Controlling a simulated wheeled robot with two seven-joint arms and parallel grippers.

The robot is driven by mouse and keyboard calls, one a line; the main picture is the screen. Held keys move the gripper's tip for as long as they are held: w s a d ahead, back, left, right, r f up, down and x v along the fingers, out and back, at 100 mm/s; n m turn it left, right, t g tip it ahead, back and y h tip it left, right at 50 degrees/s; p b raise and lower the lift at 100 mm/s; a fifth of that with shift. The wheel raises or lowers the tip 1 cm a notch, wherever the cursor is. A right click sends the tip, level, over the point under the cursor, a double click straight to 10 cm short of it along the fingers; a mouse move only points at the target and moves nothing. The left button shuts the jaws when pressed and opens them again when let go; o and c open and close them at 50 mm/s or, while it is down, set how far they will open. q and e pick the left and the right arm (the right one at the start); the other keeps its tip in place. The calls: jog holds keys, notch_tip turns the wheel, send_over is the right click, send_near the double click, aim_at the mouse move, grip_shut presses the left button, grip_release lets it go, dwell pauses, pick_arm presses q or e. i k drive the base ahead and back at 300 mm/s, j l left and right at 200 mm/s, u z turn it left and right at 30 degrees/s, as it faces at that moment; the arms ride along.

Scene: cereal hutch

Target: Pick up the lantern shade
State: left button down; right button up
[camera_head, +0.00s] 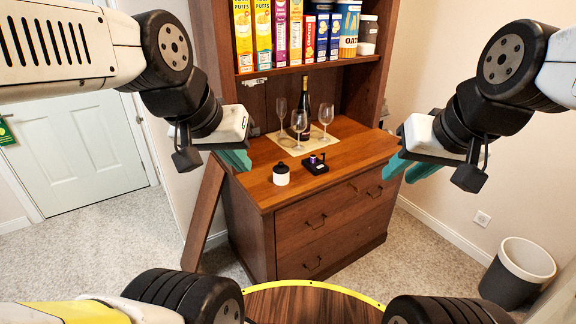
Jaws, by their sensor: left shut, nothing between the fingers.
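A small white cylinder with a dark top (281,174) stands upright on the near left part of the wooden hutch counter (345,155). It is the most shade-like thing in view, but I cannot tell for sure that it is the lantern shade. My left gripper (236,160) has teal fingers that are shut and empty, left of the cylinder and apart from it. My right gripper (409,170) is at the counter's right side, its teal fingers apart and empty.
A small black item with a purple part (315,164) sits right of the cylinder. Behind are a wine bottle (325,116) and glasses (298,122) on a mat. Cereal boxes (281,32) fill the shelf above. A leaning board (204,214) and a bin (517,272) flank the hutch.

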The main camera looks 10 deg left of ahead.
aim_at(281, 171)
jog(key=i+j, duration=0.25)
jog(key=i, duration=0.15)
jog(key=i+j+u, duration=0.1)
jog(key=i+j, duration=0.15)
jog(key=i, duration=0.15)
